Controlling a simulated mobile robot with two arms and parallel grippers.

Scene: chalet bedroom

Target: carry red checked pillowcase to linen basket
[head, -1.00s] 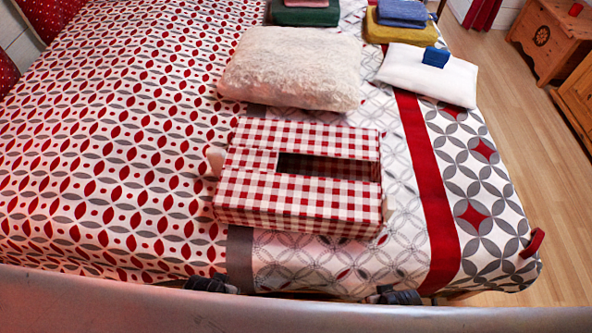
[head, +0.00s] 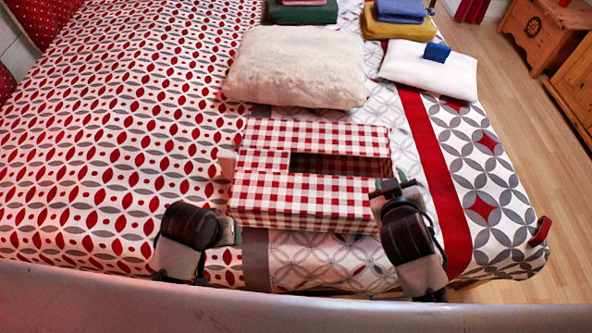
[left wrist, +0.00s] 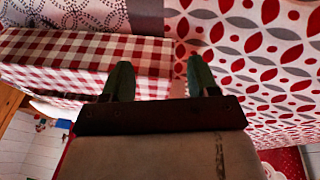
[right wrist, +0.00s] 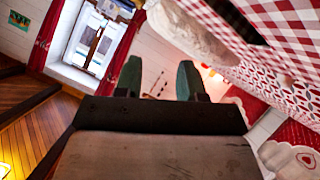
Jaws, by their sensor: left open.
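The red checked pillowcase (head: 300,205) lies on the bed, box-shaped, with a dark slot open in its top. In the left wrist view it (left wrist: 95,55) lies to the left and reaches in between the fingers. My left gripper (head: 232,232) is open and empty by its near left corner. The left fingers also show in the left wrist view (left wrist: 158,78). My right gripper (head: 390,187) is at its right end; its fingers are apart with nothing between them in the right wrist view (right wrist: 159,80). I cannot tell whether either gripper touches the cloth. No linen basket is recognisable.
The patterned bed (head: 90,180) fills most of the view. Behind the pillowcase lie a fluffy cream pillow (head: 295,65) and a white pillow (head: 425,72) with a blue block (head: 437,52). Folded towels (head: 400,25) are farther back. Wooden floor (head: 520,115) is clear at right.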

